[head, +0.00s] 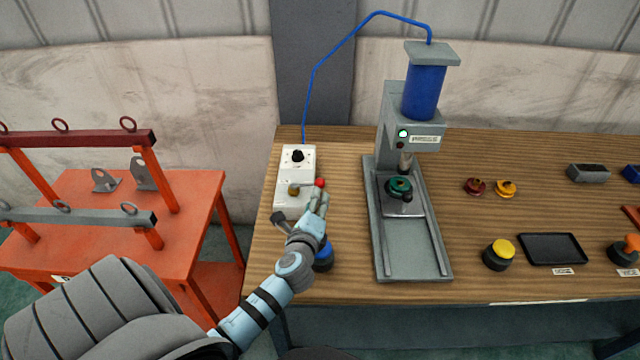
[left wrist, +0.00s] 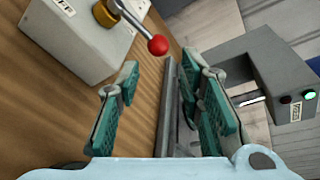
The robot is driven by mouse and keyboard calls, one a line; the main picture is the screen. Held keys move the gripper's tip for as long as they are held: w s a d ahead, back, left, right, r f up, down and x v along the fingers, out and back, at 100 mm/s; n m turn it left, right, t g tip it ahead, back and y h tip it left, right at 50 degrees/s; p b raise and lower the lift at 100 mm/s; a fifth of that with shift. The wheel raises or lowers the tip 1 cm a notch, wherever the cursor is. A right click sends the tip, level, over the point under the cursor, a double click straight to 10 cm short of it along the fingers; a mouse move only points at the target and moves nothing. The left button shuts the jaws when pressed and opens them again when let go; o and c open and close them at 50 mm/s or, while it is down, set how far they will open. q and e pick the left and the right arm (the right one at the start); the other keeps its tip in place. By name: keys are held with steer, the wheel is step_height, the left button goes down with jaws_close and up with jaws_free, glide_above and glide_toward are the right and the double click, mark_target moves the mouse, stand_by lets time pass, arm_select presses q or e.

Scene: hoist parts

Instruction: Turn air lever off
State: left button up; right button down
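The air lever (head: 307,184) has a metal rod with a red ball end and a brass pivot on a white control box (head: 297,158) at the left of the wooden table. In the left wrist view the red ball (left wrist: 158,45) sits just beyond the fingertips, and part of an "OFF" label shows on the box (left wrist: 75,40). My left gripper (head: 318,203) is right by the ball in the head view. Its teal-padded fingers (left wrist: 165,90) are spread apart with nothing between them. My right gripper is not in view.
A grey press (head: 410,130) with a blue cylinder and a lit green lamp stands right of the box. A blue hose (head: 340,45) links them. A blue-topped button (head: 324,255) is beside my left wrist. An orange rack (head: 190,200) stands left.

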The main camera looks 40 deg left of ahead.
mark_target(319, 183)
arm_select(q)
steer(key=b+x, duration=0.2)
steer(key=x, duration=0.7)
steer(key=shift+w+a+f, duration=0.15)
steer(key=shift+a+f, duration=0.05)
steer(key=shift+f, duration=0.05)
steer(key=shift+w+a, duration=0.2)
steer(key=shift+w, duration=0.2)
jaws_close()
